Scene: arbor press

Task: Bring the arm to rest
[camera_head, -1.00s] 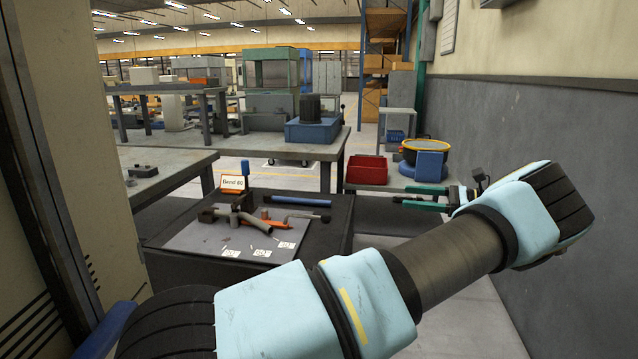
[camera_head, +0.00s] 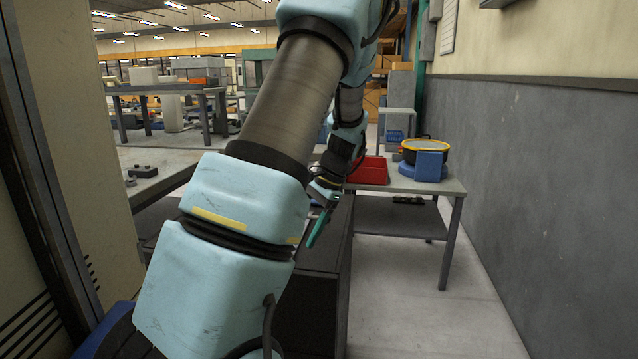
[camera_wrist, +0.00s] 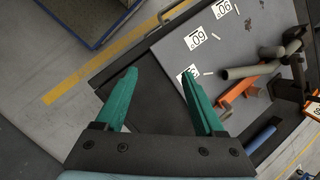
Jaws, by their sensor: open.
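My gripper (camera_wrist: 164,95) is open in the wrist view, with its two green fingers apart and nothing between them. It hangs above the edge of a dark bench (camera_wrist: 160,140) that carries a grey mat (camera_wrist: 180,45). In the head view my gripper (camera_head: 318,222) points downward, partly hidden by my own arm. My arm rises from the lower middle and bends over at the top. It hides most of the dark bench (camera_head: 322,290) and the things on it.
The mat bears labels (camera_wrist: 195,37), a grey pipe (camera_wrist: 250,70) and an orange tool (camera_wrist: 238,95). A blue cylinder (camera_wrist: 260,139) lies beside it. A table (camera_head: 440,187) with a red bin (camera_head: 370,172) and a blue-yellow round device (camera_head: 426,160) stands right, near the wall. The floor there is clear.

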